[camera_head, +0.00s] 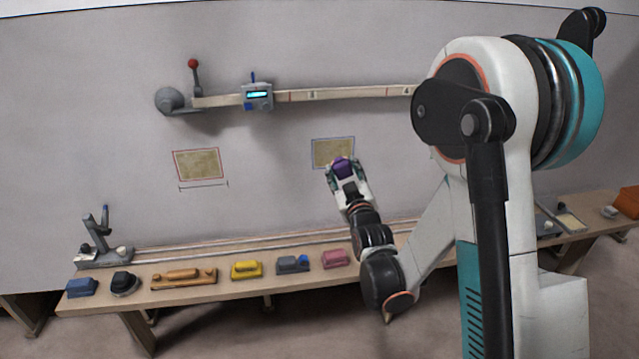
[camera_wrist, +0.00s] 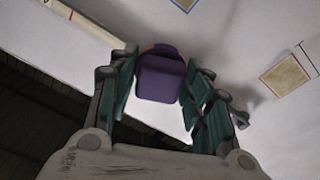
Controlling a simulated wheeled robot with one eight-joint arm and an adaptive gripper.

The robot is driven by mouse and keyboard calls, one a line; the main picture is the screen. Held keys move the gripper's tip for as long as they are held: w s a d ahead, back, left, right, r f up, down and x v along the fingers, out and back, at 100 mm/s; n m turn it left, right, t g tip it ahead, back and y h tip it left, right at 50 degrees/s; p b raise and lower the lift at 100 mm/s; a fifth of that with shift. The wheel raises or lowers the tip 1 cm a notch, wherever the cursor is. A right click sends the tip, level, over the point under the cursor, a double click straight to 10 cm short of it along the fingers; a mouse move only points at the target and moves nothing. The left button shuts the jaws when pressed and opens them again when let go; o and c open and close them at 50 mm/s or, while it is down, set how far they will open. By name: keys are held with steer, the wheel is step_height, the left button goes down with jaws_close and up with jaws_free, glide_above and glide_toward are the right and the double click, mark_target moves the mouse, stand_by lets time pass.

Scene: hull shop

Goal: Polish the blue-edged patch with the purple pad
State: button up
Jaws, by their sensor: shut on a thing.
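The purple pad (camera_head: 343,166) is held between the fingers of my gripper (camera_head: 346,180), in front of the wall. In the wrist view my gripper (camera_wrist: 162,95) has a finger on each side of the pad (camera_wrist: 160,78). The blue-edged patch (camera_head: 322,149) is a tan rectangle on the wall; the pad overlaps its lower right part in the head view. In the wrist view a corner of this patch (camera_wrist: 185,3) shows at the top edge, apart from the pad. I cannot tell whether the pad touches the wall.
A red-edged patch (camera_head: 198,164) is on the wall to the left. Above runs a rail (camera_head: 345,93) with a blue-screened box (camera_head: 257,97). Below, a bench (camera_head: 150,299) bears several tools, including a yellow block (camera_head: 246,270) and a pink block (camera_head: 335,259).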

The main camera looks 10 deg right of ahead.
steer(key=w+a+f, duration=0.1)
steer(key=w+f, duration=0.3)
steer(key=w, duration=0.4)
steer(key=y, duration=0.1)
glide_toward(313, 159)
steer(key=shift+n, duration=0.3)
steer(key=shift+w+a+r+p, duration=0.1)
steer(key=shift+w+p, duration=0.05)
steer(key=shift+w, duration=0.9)
steer(key=shift+w+r+p, duration=0.15)
steer(key=shift+w, duration=0.9)
steer(key=shift+o, duration=1.2)
steer(key=shift+c, duration=1.4)
steer(key=shift+w, duration=0.9)
